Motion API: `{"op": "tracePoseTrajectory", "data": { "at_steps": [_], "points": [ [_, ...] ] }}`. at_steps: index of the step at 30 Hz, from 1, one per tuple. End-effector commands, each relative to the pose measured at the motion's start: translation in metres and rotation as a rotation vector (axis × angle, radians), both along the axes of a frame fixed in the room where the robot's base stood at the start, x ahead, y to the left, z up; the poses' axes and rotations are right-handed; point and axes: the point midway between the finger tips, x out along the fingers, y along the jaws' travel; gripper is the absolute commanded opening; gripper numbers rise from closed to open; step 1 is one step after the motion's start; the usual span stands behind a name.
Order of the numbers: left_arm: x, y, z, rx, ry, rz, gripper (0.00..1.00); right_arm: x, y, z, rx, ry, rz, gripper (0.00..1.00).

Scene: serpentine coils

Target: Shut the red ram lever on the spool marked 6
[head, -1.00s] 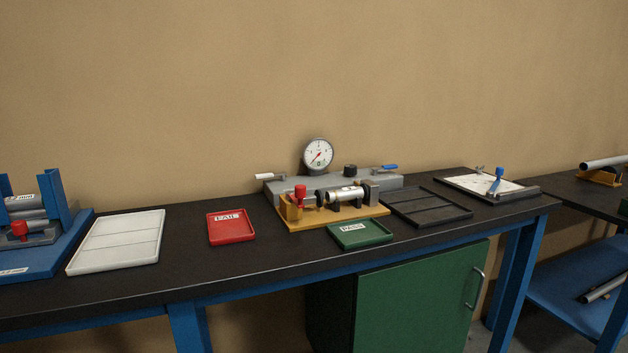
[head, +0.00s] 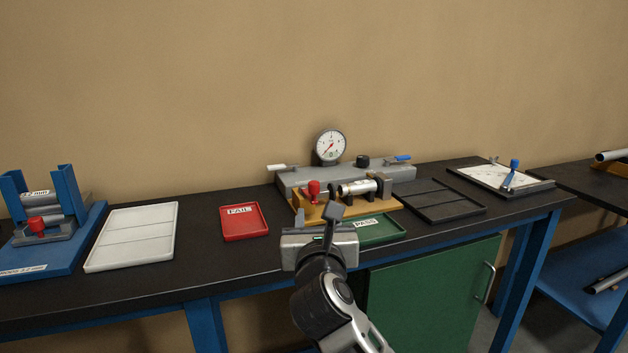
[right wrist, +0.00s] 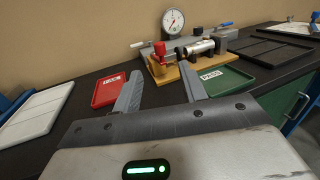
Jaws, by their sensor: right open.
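The red ram lever (head: 313,189) stands upright at the left end of a yellow fixture (head: 385,206) on the bench. A silver spool (head: 357,188) lies in the fixture between dark clamps, to the right of the lever; its marking is too small to read. In the right wrist view the lever (right wrist: 160,52) and spool (right wrist: 201,47) show beyond the fingers. My right gripper (head: 328,222) is open and empty, in front of the fixture and short of the lever. In the right wrist view its fingers (right wrist: 160,92) are spread apart. My left gripper is not in view.
A grey test block with a gauge (head: 330,145) stands behind the fixture. A red FAIL tray (head: 258,232) lies left, a green PASS tray (head: 394,231) in front, partly hidden by my gripper. A white tray (head: 135,238), blue stand (head: 70,255) and black tray (head: 478,208) lie further out.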

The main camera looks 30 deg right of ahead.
Motion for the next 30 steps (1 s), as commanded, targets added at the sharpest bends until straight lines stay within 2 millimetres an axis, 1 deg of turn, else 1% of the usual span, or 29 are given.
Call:
{"op": "tracePoseTrajectory", "data": {
  "at_steps": [3,7,21,27,30],
  "points": [
    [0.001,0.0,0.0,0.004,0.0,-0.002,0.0,0.007,-0.002,0.0,0.053,0.006,0.007,0.42],
    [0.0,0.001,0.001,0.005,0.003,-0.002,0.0,0.02,-0.011,0.0,0.054,0.008,0.006,0.42],
    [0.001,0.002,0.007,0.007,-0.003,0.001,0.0,0.105,-0.063,0.0,0.05,0.008,0.006,0.42],
    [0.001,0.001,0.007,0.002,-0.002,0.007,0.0,0.129,-0.077,-0.001,0.05,0.008,0.008,0.42],
    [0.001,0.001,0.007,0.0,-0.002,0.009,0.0,0.135,-0.081,-0.001,0.051,0.009,0.007,0.42]
  ]
}}
